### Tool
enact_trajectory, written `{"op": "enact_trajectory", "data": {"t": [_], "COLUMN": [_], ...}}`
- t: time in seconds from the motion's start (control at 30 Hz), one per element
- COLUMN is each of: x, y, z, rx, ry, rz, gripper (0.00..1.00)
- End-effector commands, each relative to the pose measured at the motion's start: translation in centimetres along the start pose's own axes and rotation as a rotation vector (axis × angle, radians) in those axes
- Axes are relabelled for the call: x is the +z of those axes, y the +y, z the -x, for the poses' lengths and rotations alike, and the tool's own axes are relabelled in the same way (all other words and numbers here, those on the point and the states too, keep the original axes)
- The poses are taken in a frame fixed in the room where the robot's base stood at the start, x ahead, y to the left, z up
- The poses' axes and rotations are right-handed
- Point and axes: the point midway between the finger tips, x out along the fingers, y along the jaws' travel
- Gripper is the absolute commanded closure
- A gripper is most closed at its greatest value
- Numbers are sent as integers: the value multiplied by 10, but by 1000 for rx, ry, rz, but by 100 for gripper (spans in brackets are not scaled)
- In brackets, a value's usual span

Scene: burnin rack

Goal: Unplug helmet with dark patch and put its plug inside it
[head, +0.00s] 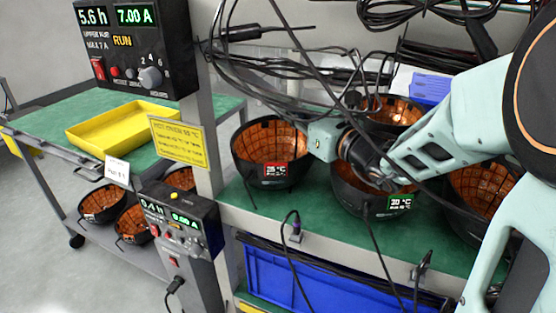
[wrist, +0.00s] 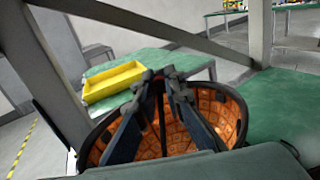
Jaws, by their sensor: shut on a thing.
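Black helmets with orange linings sit along the green rack shelf. The left one (head: 268,140) has a red temperature label; the one to its right (head: 362,198) has a green label and is partly covered by my arm. I cannot make out for sure which lining has a dark patch. The wrist view shows an orange-lined helmet (wrist: 208,118) directly under and behind my fingers. My gripper (wrist: 166,80) has its fingertips drawn together over that helmet, shut on a narrow dark thing that looks like a cable's plug. In the head view the fingertips are hidden.
A control box (head: 135,45) and a yellow sign (head: 178,142) are on the left post. A yellow tray (head: 122,127) lies on the green side bench. A blue bin (head: 280,275) is below the shelf.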

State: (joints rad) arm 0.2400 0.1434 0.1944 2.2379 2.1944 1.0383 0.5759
Motion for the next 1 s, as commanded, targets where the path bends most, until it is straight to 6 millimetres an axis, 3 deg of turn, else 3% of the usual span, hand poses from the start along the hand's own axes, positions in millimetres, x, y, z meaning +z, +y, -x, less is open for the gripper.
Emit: {"op": "enact_trajectory", "data": {"t": [0.17,0.2,0.37,0.73,1.0], "x": [1,1,1,1,1], "y": [0,0,0,-1,-1], "z": [0,0,0,7,58], "rx": [0,0,0,-2,-5], "ry": [0,0,0,0,0], "rz": [0,0,0,1,2], "gripper": [100,86,70,70,70]}}
